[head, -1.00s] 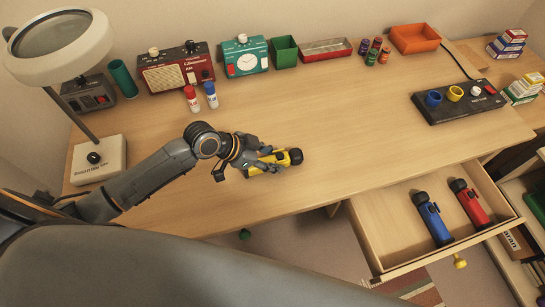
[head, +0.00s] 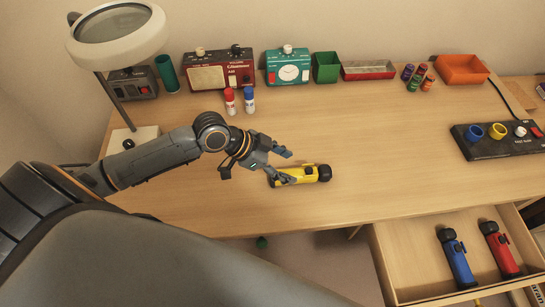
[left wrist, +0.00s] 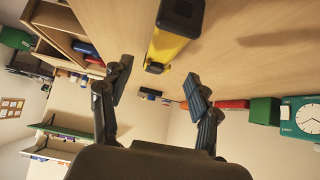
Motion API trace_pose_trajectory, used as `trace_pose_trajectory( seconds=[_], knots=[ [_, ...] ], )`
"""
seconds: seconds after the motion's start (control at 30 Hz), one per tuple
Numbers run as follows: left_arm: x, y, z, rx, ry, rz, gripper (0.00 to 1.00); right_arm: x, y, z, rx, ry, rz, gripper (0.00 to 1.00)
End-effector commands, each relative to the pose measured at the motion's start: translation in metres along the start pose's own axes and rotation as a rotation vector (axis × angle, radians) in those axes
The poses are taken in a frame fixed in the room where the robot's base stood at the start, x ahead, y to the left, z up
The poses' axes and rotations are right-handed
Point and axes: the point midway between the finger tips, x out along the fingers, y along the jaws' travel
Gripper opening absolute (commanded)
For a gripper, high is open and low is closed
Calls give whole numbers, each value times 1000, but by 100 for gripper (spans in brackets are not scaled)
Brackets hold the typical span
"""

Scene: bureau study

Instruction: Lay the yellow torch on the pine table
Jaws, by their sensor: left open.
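The yellow torch (head: 309,174) with a black head lies on its side on the pale wooden table (head: 380,135), near the front edge. My left gripper (head: 287,166) is open at the torch's left end, with one finger above the torch body and the other behind it. In the left wrist view the torch (left wrist: 172,42) lies beyond the open fingertips (left wrist: 158,72), with nothing held between them. Whether a finger still touches the torch I cannot tell. My right gripper is not in view.
An open drawer (head: 408,274) at front right holds a blue torch (head: 457,258) and a red torch (head: 500,250). Red and blue small bottles (head: 230,101) stand behind my gripper. A lamp (head: 118,35), radio (head: 219,72), clock (head: 288,70) and bins line the back. The table's middle is clear.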

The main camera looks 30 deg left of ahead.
Motion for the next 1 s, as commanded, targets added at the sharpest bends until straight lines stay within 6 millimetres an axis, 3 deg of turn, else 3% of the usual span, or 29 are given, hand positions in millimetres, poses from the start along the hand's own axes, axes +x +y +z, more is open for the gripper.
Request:
trace_pose_trajectory(
  seconds=[0.1, 0.33, 1.0],
  knots=[
    [-26, 0, 2, 3, -4, -1, 62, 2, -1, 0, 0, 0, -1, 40],
    [-53, 0, 1, -1, -1, 0, 62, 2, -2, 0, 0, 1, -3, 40],
    [-58, 0, 0, -1, 1, 1, 62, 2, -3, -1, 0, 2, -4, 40]
  ],
)
